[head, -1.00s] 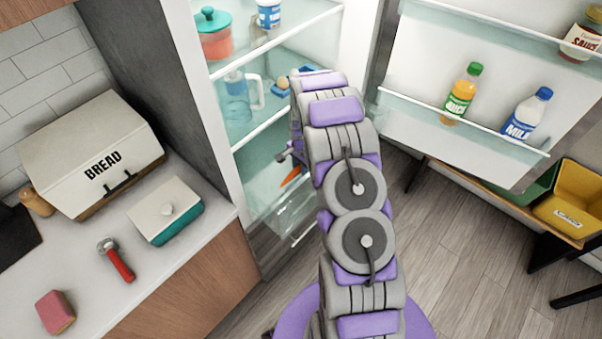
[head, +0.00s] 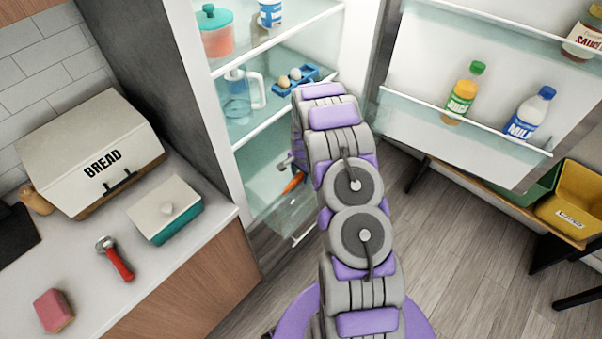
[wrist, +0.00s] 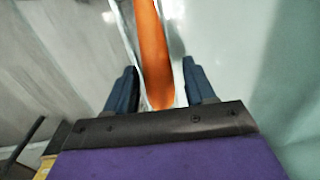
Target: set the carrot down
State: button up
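The orange carrot (head: 294,182) shows low in the open fridge, just left of my arm and partly hidden by it. In the wrist view the carrot (wrist: 153,45) lies lengthwise between the two dark fingers of my gripper (wrist: 159,68), its near end close to the palm. A narrow gap shows on each side of it, so the fingers look open around it. In the head view only a small part of my gripper (head: 285,163) shows beside the carrot. Pale edges run along the carrot; I cannot tell what it rests on.
A clear drawer (head: 290,215) is at the fridge bottom. Above are a blue egg holder (head: 312,75), a pitcher (head: 238,100) and a teal-lidded jar (head: 215,35). The open door (head: 430,120) holds juice and milk. A counter (head: 80,260) stands left.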

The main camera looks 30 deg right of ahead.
aim_at(302, 178)
dwell(0.3)
notch_tip(302, 178, up, 14)
jog(key=s+p, duration=0.1)
jog(key=p, duration=0.1)
jog(key=s+a+r+n+g, duration=0.1)
jog(key=s+a+r+n, duration=0.2)
jog(key=s+a+r, duration=0.4)
jog(key=s+a+r+n, duration=0.35)
jog(key=s+r, duration=0.25)
jog(key=r, duration=0.4)
jog(key=s+a+r+n, duration=0.2)
jog(key=s, duration=0.7)
jog(key=s+a+r+n+g, duration=0.1)
jog(key=s+a+r+n, duration=0.2)
jog(key=s, duration=0.6)
jog(key=s+a+r+n, duration=0.2)
jog(key=s+a+r, duration=0.1)
jog(key=s, duration=0.5)
jog(key=shift+s+a+r+n+g, duration=0.2)
jog(key=shift+s+n+g, duration=0.1)
jog(key=shift+s+n, duration=0.1)
jog(key=shift+d, duration=0.1)
